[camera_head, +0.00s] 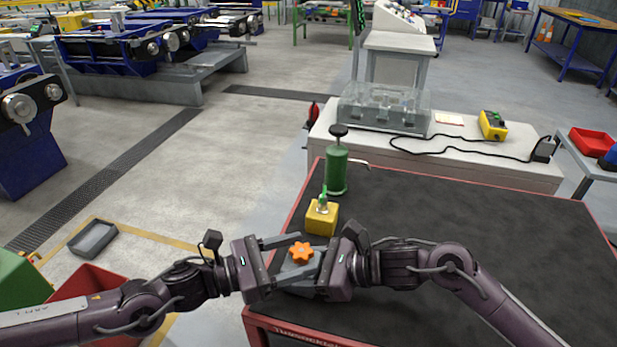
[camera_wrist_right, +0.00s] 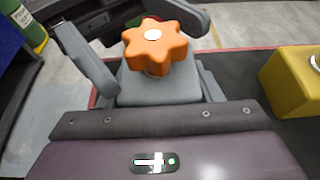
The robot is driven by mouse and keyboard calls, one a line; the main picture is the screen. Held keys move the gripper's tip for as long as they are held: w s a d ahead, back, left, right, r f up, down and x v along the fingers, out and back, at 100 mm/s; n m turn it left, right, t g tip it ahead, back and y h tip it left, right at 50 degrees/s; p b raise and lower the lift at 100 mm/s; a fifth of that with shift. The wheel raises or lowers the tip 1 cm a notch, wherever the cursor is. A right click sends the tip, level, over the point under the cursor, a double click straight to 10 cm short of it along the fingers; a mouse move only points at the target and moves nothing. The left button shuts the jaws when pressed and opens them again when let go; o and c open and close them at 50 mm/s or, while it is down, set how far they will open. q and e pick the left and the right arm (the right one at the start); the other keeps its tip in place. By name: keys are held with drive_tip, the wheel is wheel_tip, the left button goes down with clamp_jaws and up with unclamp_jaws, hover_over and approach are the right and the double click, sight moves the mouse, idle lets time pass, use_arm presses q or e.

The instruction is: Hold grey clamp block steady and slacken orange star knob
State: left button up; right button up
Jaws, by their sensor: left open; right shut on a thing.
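The orange star knob (camera_head: 301,252) sits on top of the grey clamp block (camera_head: 293,275), near the table's left edge. In the right wrist view the knob (camera_wrist_right: 157,45) shows a pale centre and stands above the block (camera_wrist_right: 150,92). My right gripper (camera_head: 309,273) is shut on the clamp block from the right, low beneath the knob. My left gripper (camera_head: 313,250) comes from the left and is open, with its fingers apart on the near and far sides of the knob. Much of the block is hidden by both grippers. Whether a left finger touches the knob cannot be told.
A yellow block (camera_head: 321,218) with a green-topped fitting stands just beyond the knob. A green bottle (camera_head: 337,170) with a black cap is behind it. The dark tabletop (camera_head: 460,235) is clear to the right. A red bin (camera_head: 92,292) stands on the floor at left.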

use_arm(q)
drive_tip(key=m+g, duration=0.1)
drive_tip(key=g, duration=0.1)
drive_tip(key=m+g, duration=0.2)
drive_tip(key=g, duration=0.1)
drive_tip(key=w+m+g+h, duration=0.1)
drive_tip(key=g, duration=0.1)
drive_tip(key=shift+m, duration=0.4)
drive_tip(key=m+g+y, duration=0.1)
drive_tip(key=m+g, duration=0.1)
drive_tip(key=g, duration=0.1)
drive_tip(key=m+g+y, duration=0.1)
drive_tip(key=g, duration=0.1)
drive_tip(key=m+g+y, duration=0.1)
drive_tip(key=m+g, duration=0.1)
drive_tip(key=g, duration=0.1)
drive_tip(key=shift+w+d+m+g, duration=0.15)
drive_tip(key=shift+w+m+g, duration=0.15)
drive_tip(key=v, duration=1.2)
drive_tip(key=s+d+r+n+t+y, duration=0.1)
drive_tip(key=d+r+n+t+y, duration=0.1)
drive_tip(key=d+r, duration=0.9)
drive_tip(key=shift+d+r+n+t+y, duration=0.35)
drive_tip(key=shift+d+t, duration=0.25)
drive_tip(key=shift+d, duration=0.2)
